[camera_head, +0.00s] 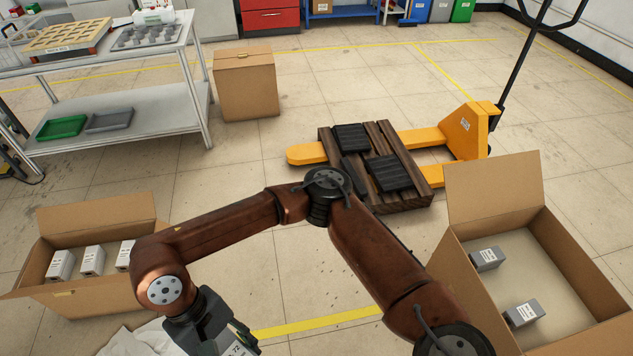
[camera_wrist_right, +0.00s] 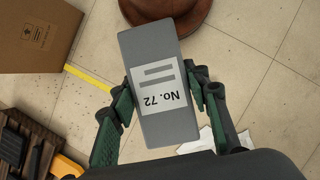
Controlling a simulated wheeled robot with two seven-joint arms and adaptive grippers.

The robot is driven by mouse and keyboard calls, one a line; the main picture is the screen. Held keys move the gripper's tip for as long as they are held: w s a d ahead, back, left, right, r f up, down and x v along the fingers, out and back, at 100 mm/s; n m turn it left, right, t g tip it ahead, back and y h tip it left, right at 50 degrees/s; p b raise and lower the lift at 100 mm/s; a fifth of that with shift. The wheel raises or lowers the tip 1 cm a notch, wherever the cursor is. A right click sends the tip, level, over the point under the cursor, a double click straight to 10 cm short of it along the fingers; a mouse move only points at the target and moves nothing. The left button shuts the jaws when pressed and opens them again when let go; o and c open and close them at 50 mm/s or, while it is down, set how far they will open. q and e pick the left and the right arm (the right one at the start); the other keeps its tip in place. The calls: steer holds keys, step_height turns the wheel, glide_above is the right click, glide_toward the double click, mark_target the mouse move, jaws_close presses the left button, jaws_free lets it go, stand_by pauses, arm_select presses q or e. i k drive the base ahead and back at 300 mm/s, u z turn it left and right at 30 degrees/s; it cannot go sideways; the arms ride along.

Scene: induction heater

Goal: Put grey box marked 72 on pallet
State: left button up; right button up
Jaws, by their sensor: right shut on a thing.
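The grey box marked 72 (camera_wrist_right: 158,60) is in my right gripper (camera_wrist_right: 162,88), its white "No. 72" label facing the right wrist camera. The fingers press on its two sides, clear of the floor. In the head view my right gripper (camera_head: 236,336) is at the bottom edge, and only part of the box (camera_head: 238,349) shows there. The wooden pallet (camera_head: 404,203) lies on the yellow forks at the middle right, with dark ribbed pieces on it. Part of the pallet (camera_wrist_right: 38,132) also shows in the right wrist view. My left gripper is not in view.
An open carton (camera_head: 95,213) with several grey-white boxes stands at left. Another open carton (camera_head: 493,190) with two grey boxes stands at right. A closed carton (camera_head: 246,85), a shelf table (camera_head: 150,100) and the yellow pallet jack (camera_head: 468,130) are farther back. Floor around the pallet is partly clear.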

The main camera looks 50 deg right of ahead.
mark_target(400, 153)
steer(key=z, duration=1.7)
steer(key=i, duration=2.7)
steer(key=z, duration=1.15)
steer(key=i, duration=0.55)
steer(key=u, duration=1.7)
